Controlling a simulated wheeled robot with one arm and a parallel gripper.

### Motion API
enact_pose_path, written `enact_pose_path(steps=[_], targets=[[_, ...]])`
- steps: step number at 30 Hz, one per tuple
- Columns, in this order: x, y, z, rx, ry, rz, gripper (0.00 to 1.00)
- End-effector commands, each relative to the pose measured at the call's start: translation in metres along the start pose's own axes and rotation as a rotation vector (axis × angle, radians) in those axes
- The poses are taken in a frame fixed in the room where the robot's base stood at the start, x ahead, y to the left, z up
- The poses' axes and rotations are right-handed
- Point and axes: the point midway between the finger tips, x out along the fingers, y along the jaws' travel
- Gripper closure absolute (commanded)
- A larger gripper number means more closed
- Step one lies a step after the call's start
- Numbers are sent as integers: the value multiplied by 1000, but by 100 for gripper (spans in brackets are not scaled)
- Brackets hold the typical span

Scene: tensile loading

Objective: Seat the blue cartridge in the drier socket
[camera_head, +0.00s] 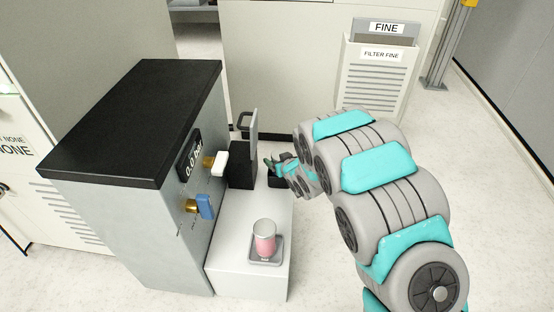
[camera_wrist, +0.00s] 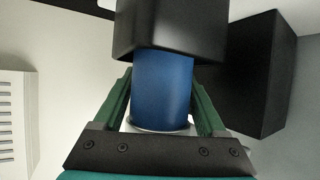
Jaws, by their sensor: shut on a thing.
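The blue cartridge (camera_wrist: 163,92) stands between the two green fingers of my gripper (camera_wrist: 160,100) in the wrist view. My gripper is shut on it. Its far end meets or passes into a black square block (camera_wrist: 170,28), which looks like the socket; how deep it sits I cannot tell. A pale rim shows at the cartridge's near end. In the head view, my gripper (camera_head: 274,164) is at the far end of the white bench, beside a black block (camera_head: 242,165). The cartridge is too small or hidden to make out there.
A pink cartridge (camera_head: 264,238) stands upright in a grey tray (camera_head: 265,262) at the bench's near end. The machine (camera_head: 140,190) at left has a white handle (camera_head: 222,162) and a blue handle (camera_head: 206,205). A filter bin (camera_head: 377,80) hangs behind.

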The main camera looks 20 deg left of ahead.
Motion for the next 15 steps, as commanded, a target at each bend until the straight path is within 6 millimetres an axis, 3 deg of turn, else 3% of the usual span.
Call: enact_pose_path(steps=[1, 2, 9, 15], targets=[[1, 0, 1, 0, 1, 0, 100], [1, 0, 2, 0, 1, 0, 25], [1, 0, 1, 0, 0, 0, 0], [1, 0, 1, 0, 0, 0, 0]])
